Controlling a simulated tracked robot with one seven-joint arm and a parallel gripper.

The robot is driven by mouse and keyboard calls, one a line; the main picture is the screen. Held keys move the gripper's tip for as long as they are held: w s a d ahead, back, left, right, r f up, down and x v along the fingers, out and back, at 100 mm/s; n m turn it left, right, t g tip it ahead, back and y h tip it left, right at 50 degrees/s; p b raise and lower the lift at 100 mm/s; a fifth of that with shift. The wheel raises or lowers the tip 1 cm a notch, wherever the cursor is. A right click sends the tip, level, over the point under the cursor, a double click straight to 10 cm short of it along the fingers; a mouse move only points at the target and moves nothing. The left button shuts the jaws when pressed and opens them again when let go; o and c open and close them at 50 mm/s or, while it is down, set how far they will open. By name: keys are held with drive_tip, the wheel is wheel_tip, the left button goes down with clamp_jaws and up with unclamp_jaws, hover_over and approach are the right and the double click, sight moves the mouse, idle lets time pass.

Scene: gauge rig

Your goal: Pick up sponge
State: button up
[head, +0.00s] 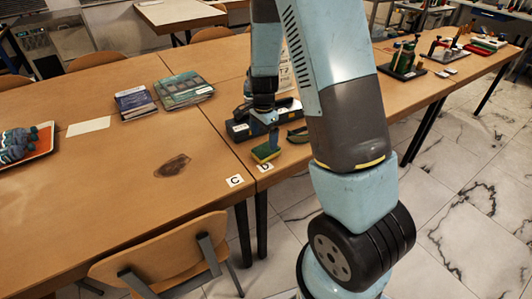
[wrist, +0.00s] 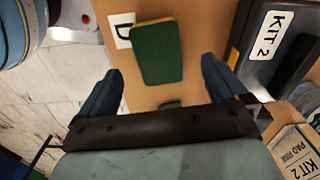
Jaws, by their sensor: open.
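The sponge (head: 265,153) is a green and yellow block on the table beside the D label. In the wrist view its green face (wrist: 157,54) points at the camera, with a thin yellow edge along its top and right side. My gripper (head: 268,120) is above the table over the sponge in the head view. In the wrist view its two dark blue fingers (wrist: 163,70) are spread wide, with the sponge between and beyond the tips. The fingers are open and nothing is held. A second small green piece (wrist: 170,104) shows partly behind the gripper's palm.
A dark KIT 2 case (wrist: 275,45) lies close to the right finger in the wrist view. The D card (head: 264,167) and C card (head: 235,181) lie near the table's front edge. Books (head: 183,90) and a chair (head: 165,258) stand to the left.

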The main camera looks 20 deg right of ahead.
sight(265, 149)
drive_tip(key=shift+s+d+f, duration=0.1)
drive_tip(key=shift+d+f, duration=0.05)
drive_tip(key=shift+f, duration=3.1)
drive_tip(key=shift+c, duration=0.3)
drive_tip(key=c, duration=1.1)
drive_tip(key=shift+r, duration=0.35)
drive_tip(key=shift+c, duration=0.7)
wheel_tip(265, 149, up, 2)
drive_tip(key=shift+r, duration=0.1)
drive_tip(key=s+r, duration=1)
drive_tip(key=s, duration=0.4)
drive_tip(key=shift+d, duration=0.15)
drive_tip(key=shift+r, duration=0.1)
